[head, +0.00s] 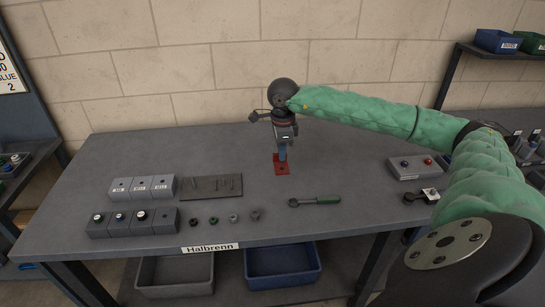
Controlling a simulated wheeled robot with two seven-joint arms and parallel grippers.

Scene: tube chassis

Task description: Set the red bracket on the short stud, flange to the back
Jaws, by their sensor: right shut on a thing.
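My right gripper (282,155) is at the back middle of the table and points down. It is shut on the red bracket (281,169), which is at or just above the table top. I cannot tell whether it touches. The flange is hard to make out behind the fingers. A dark plate (200,194) lies to the left of the gripper, with small thin studs on it. Which stud is the short one is too small to tell. My left gripper is not in view.
Light grey blocks (143,187) and dark blocks (133,222) stand at the left. Several small rings (213,220) lie in front of the plate. A green-handled wrench (315,201) and a grey button box (418,167) lie to the right. The table's back left is clear.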

